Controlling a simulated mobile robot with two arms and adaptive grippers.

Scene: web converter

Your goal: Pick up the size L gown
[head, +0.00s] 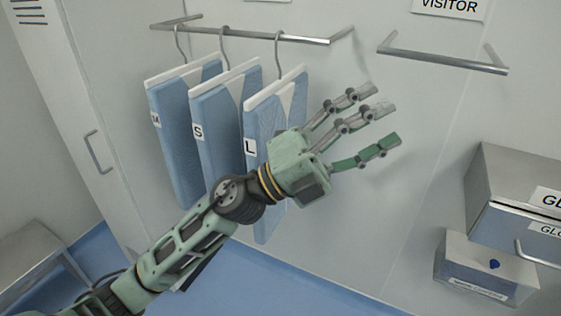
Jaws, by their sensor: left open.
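The size L gown (259,124) is light blue with a white top edge and an "L" label. It hangs from a hook on the wall rail (285,36), rightmost of the hanging gowns. My left gripper (368,122) is open and empty, with its fingers spread to the right of the gown. The gripper's palm and wrist are in front of the gown's middle and right part and hide them. Whether they touch it I cannot tell. My right gripper is not in view.
The S gown (208,125) and M gown (171,125) hang left of the L gown. An empty rail (440,57) under a VISITOR sign is at right. A metal glove box (500,170) and a smaller box (470,268) are at lower right. A locker door (85,90) stands at left.

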